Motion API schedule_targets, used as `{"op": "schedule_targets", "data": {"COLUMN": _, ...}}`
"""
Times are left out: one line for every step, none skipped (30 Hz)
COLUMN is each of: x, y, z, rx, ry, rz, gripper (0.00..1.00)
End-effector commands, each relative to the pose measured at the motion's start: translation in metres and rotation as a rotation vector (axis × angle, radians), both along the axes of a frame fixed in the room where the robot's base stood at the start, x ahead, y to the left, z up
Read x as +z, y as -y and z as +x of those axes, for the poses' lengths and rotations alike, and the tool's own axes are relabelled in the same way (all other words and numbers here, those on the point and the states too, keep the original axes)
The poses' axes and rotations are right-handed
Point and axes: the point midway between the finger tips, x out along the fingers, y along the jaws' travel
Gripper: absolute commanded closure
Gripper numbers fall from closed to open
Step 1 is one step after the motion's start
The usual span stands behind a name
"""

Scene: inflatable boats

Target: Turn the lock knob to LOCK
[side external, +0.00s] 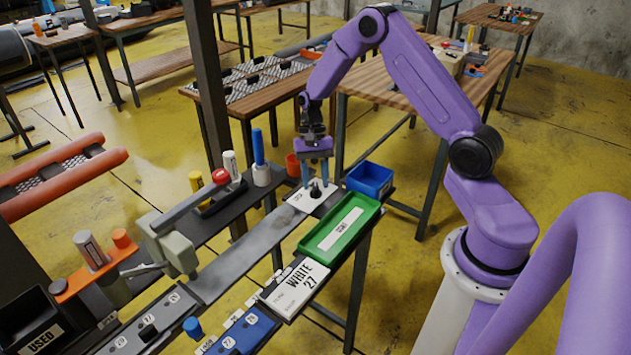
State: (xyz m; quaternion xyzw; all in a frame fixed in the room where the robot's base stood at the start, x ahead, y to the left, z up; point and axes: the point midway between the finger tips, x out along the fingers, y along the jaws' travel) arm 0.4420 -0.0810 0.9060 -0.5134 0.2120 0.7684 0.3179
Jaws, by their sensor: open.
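A small black knob (317,189) stands on a white plate (300,201) at the far end of the dark work strip. My gripper (317,180) points down directly over the plate, with its two blue fingers apart. The knob shows between and just below the fingertips. I cannot tell whether the fingers touch it. The lettering on the plate is too small to read, so the knob's setting is unclear.
A blue bin (370,180) and a green tray (369,221) sit right of the plate. A grey-green lever press (172,245) and a "WHITE 27" card (293,287) are nearer the camera.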

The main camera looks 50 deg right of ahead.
Motion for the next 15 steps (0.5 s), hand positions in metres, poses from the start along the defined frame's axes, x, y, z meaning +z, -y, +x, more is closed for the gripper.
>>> {"op": "schedule_targets", "data": {"x": -0.0038, "y": -0.0007, "z": -0.0017, "rx": -0.001, "ry": -0.002, "rz": 0.000, "gripper": 0.57}}
{"op": "schedule_targets", "data": {"x": -0.0054, "y": -0.0010, "z": -0.0020, "rx": -0.001, "ry": -0.002, "rz": 0.000, "gripper": 0.57}}
{"op": "schedule_targets", "data": {"x": -0.0070, "y": -0.0013, "z": -0.0023, "rx": -0.002, "ry": -0.001, "rz": -0.001, "gripper": 0.57}}
{"op": "schedule_targets", "data": {"x": -0.0078, "y": -0.0017, "z": -0.0026, "rx": -0.002, "ry": -0.001, "rz": -0.001, "gripper": 0.57}}
{"op": "schedule_targets", "data": {"x": -0.0084, "y": -0.0019, "z": -0.0027, "rx": -0.002, "ry": -0.001, "rz": -0.001, "gripper": 0.57}}
{"op": "schedule_targets", "data": {"x": -0.0089, "y": -0.0021, "z": -0.0028, "rx": -0.002, "ry": -0.001, "rz": -0.001, "gripper": 0.57}}
{"op": "schedule_targets", "data": {"x": -0.0089, "y": -0.0022, "z": -0.0028, "rx": -0.001, "ry": 0.000, "rz": 0.000, "gripper": 0.57}}
{"op": "schedule_targets", "data": {"x": -0.0090, "y": -0.0023, "z": -0.0028, "rx": -0.001, "ry": 0.000, "rz": 0.000, "gripper": 0.57}}
{"op": "schedule_targets", "data": {"x": -0.0089, "y": -0.0023, "z": -0.0028, "rx": -0.001, "ry": 0.000, "rz": 0.000, "gripper": 0.57}}
{"op": "schedule_targets", "data": {"x": -0.0089, "y": -0.0023, "z": -0.0027, "rx": -0.001, "ry": 0.000, "rz": 0.000, "gripper": 0.57}}
{"op": "schedule_targets", "data": {"x": -0.0088, "y": -0.0023, "z": -0.0027, "rx": -0.001, "ry": 0.000, "rz": 0.000, "gripper": 0.57}}
{"op": "schedule_targets", "data": {"x": -0.0088, "y": -0.0023, "z": -0.0027, "rx": -0.001, "ry": 0.000, "rz": 0.000, "gripper": 0.57}}
{"op": "schedule_targets", "data": {"x": -0.0087, "y": -0.0023, "z": -0.0027, "rx": -0.001, "ry": 0.000, "rz": 0.000, "gripper": 0.61}}
{"op": "schedule_targets", "data": {"x": -0.0087, "y": -0.0023, "z": -0.0027, "rx": -0.001, "ry": 0.000, "rz": 0.000, "gripper": 0.70}}
{"op": "schedule_targets", "data": {"x": -0.0087, "y": -0.0023, "z": -0.0027, "rx": -0.001, "ry": 0.000, "rz": 0.000, "gripper": 0.83}}
